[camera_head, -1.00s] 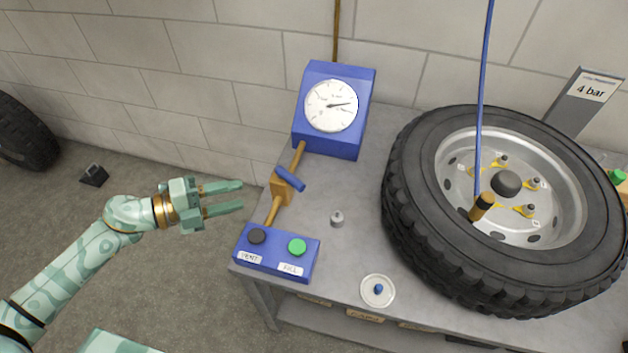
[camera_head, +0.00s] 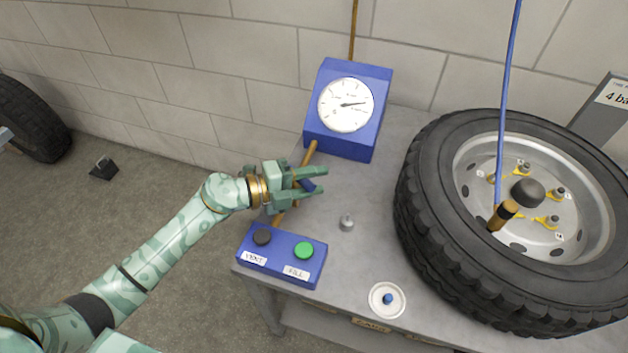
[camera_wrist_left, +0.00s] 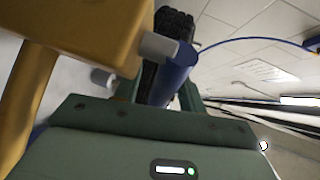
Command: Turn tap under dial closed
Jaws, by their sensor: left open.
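The blue box with the white dial (camera_head: 346,104) stands at the back of the bench. A brass pipe (camera_head: 309,153) runs down from it to the tap, whose blue lever (camera_head: 306,185) shows between my left fingers. My left gripper (camera_head: 322,183) is open at the tap, with one finger on each side of the lever; I cannot tell if they touch it. The tap's brass body is mostly hidden behind the gripper in the head view. In the left wrist view the brass body (camera_wrist_left: 75,30) and the blue lever (camera_wrist_left: 176,72) show close up. My right gripper is out of view.
A blue box with black and green buttons (camera_head: 283,256) sits at the bench's front left, just below the arm. A large tyre (camera_head: 425,200) lies on the right. A small metal knob (camera_head: 347,222) and a white disc (camera_head: 376,302) stand on the bench.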

